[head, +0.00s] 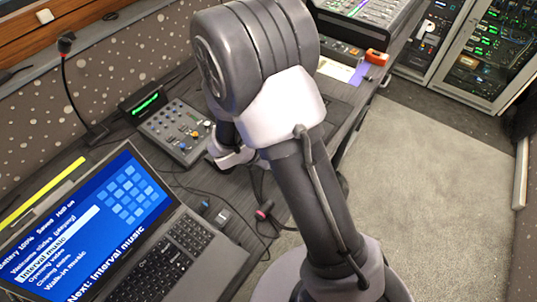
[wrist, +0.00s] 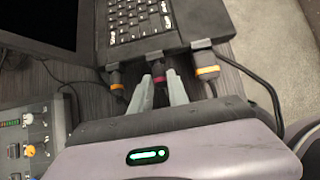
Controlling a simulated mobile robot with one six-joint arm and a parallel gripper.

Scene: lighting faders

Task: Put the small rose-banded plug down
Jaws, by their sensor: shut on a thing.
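The small rose-banded plug (wrist: 159,76) sits between the fingertips of my gripper (wrist: 160,91) in the wrist view. My gripper is shut on it. The plug's far end points at the side edge of the laptop (wrist: 135,42); I cannot tell whether it touches the edge. The laptop's screen and keyboard also show in the head view (head: 180,250). There my arm hides most of the gripper, and I cannot make out the held plug.
A fader mixer (head: 175,132) stands beside the laptop. Loose cables cross the desk. The carpet (head: 430,180) at the right is clear.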

